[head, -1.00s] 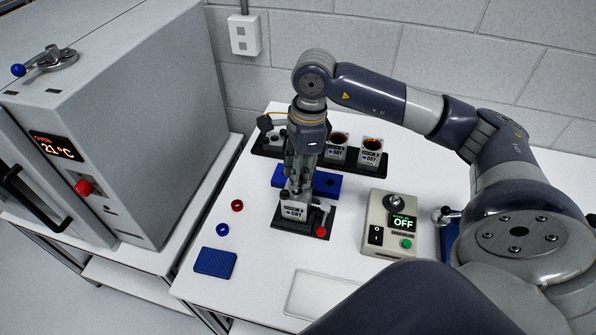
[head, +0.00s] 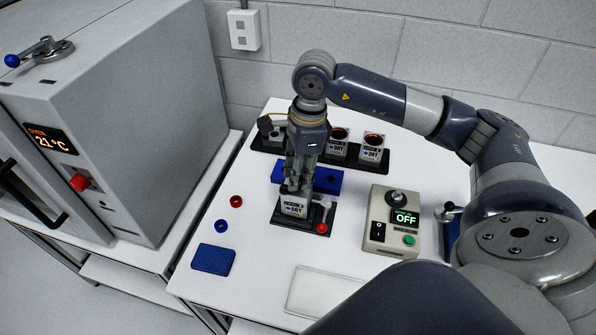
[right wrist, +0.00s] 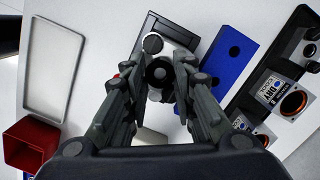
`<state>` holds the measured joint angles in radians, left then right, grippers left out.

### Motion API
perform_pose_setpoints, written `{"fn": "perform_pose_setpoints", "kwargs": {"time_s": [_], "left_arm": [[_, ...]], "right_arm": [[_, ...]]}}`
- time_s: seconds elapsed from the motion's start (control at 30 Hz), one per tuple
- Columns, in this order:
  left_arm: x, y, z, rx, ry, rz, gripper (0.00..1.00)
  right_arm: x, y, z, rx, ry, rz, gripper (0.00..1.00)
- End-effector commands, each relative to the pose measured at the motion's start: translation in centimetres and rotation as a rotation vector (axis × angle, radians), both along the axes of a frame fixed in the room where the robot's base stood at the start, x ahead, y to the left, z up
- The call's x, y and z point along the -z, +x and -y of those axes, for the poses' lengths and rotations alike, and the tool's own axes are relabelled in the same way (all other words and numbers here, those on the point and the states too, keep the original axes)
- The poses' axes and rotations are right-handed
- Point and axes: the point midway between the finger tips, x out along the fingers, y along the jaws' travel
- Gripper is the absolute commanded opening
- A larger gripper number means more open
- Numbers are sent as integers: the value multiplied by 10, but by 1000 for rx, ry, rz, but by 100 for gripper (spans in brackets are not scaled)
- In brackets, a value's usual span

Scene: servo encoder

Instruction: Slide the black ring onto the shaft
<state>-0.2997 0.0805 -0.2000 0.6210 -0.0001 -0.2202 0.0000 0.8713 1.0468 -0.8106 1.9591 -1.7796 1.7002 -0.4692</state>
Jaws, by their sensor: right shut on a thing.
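My right gripper (head: 299,186) points down over a small grey unit with a DRY label (head: 294,208), which stands on a black fixture base (head: 291,221). In the right wrist view, the fingers (right wrist: 161,75) are shut on a round black piece (right wrist: 160,72), which looks like the black ring, with a lighter spot at its middle. The piece is above the unit. The shaft cannot be made out clearly, and I cannot tell whether the ring is around it. My left gripper is not in view.
A red-knobbed lever (head: 322,227) stands at the fixture's right. A blue block (head: 328,180) and a black rack (head: 372,161) with DRY units lie behind. A control box reading OFF (head: 395,222) is right.

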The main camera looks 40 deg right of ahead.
Motion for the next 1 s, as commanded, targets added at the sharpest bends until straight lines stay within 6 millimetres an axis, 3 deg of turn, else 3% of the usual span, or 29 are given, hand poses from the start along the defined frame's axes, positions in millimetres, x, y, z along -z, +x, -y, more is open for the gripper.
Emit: {"fn": "perform_pose_setpoints", "kwargs": {"time_s": [0.17, 0.2, 0.3, 0.53, 0.6, 1.0], "left_arm": [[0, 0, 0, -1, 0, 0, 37], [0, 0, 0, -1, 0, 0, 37], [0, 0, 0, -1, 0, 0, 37], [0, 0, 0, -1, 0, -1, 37], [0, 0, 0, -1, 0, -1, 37], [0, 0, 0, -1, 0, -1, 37]], "right_arm": [[-1, 0, 0, 0, 0, 0, 9], [-1, 0, 0, 0, 0, 0, 31], [-1, 0, 0, 0, 0, 0, 48], [-1, 0, 0, 0, 0, 0, 48], [0, 0, 0, 0, 0, 0, 61], [0, 0, 0, 0, 0, 0, 61]]}}
